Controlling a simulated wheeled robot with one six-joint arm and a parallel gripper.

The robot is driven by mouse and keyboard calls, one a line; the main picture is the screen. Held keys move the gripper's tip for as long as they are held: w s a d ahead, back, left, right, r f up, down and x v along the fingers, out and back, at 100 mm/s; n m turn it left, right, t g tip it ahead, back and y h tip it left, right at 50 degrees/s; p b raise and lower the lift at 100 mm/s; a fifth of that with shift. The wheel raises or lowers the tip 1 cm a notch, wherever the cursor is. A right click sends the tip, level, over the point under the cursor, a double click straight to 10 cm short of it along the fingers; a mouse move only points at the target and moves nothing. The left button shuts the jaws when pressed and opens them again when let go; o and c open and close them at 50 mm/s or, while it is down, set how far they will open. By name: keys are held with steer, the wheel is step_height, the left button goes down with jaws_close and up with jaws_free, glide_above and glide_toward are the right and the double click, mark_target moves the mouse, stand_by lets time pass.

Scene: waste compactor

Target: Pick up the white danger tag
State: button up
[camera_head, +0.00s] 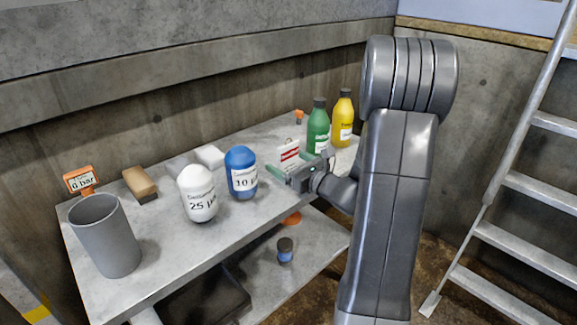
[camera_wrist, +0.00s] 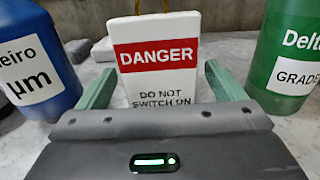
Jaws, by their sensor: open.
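The white danger tag (camera_head: 288,154) stands upright on the table between the blue bottle and the green bottle. In the wrist view the tag (camera_wrist: 157,58) shows a red band reading "DANGER" and the words "DO NOT SWITCH ON". A loop shows at its top edge. My gripper (camera_head: 284,167) is open in front of the tag. In the wrist view my gripper's green fingers (camera_wrist: 158,80) lie to the left and right of the tag's lower part. The tag's bottom edge is hidden behind my gripper's body.
The blue bottle (camera_head: 241,174) stands close on the left and the green bottle (camera_head: 317,127) close on the right. A yellow bottle (camera_head: 342,119), white bottle (camera_head: 197,194), brush (camera_head: 140,184) and grey bin (camera_head: 105,238) share the table (camera_head: 160,262). A ladder (camera_head: 515,190) stands right.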

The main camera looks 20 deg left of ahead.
steer(key=shift+x, duration=1.05)
steer(key=c, duration=1.1)
steer(key=shift+o, duration=0.2)
